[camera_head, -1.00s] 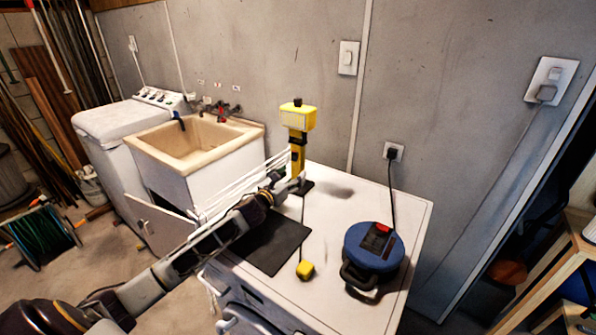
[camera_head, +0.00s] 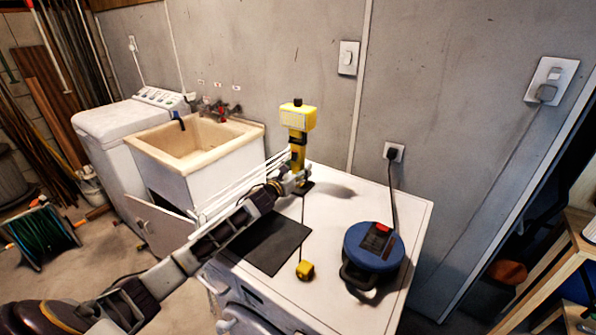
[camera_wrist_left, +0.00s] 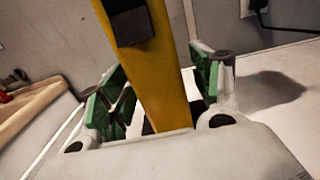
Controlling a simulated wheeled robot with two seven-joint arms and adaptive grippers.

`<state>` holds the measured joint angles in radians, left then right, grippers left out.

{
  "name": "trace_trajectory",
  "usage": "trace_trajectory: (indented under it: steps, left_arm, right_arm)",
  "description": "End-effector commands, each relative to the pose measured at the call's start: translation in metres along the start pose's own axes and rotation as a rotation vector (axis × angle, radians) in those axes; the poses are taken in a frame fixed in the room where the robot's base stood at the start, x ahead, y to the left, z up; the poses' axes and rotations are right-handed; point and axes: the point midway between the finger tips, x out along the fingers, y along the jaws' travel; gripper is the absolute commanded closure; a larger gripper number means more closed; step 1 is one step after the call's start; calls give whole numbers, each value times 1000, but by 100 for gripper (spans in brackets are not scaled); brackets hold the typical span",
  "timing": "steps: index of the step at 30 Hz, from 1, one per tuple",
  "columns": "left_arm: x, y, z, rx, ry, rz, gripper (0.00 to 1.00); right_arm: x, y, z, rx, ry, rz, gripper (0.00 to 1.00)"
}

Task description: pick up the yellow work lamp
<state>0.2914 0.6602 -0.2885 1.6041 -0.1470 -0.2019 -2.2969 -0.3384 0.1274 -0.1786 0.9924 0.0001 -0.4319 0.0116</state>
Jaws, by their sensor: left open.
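The yellow work lamp (camera_head: 297,148) stands upright on the white machine top (camera_head: 338,207), near its back edge by the wall. It has a box-shaped yellow head and a dark base, and the base is mostly hidden by my gripper. My left gripper (camera_head: 298,178) is at the lower part of the lamp's post. In the left wrist view, the yellow post (camera_wrist_left: 160,85) rises between the two green-padded fingers of the open gripper (camera_wrist_left: 160,95). A gap shows beside the post, and I cannot tell if either finger touches it. My right gripper is not in view.
A blue cord reel (camera_head: 362,262) sits at the right of the top, its cord running to a wall outlet (camera_head: 394,152). A beige sink (camera_head: 197,147) stands at left.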

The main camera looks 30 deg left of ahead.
Motion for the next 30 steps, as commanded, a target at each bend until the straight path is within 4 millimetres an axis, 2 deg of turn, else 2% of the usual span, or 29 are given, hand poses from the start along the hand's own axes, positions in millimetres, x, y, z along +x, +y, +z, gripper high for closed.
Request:
trace_trajectory:
  steps: [13, 28, 30]
  left_arm:
    - [0, 0, 0, -1, 0, 0, 36]
    - [0, 0, 0, -1, 1, 0, 100]
    - [0, 0, 2, 0, -3, -1, 100]
  right_arm:
    - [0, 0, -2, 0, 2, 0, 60]
    - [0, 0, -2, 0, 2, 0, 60]
    - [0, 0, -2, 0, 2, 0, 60]
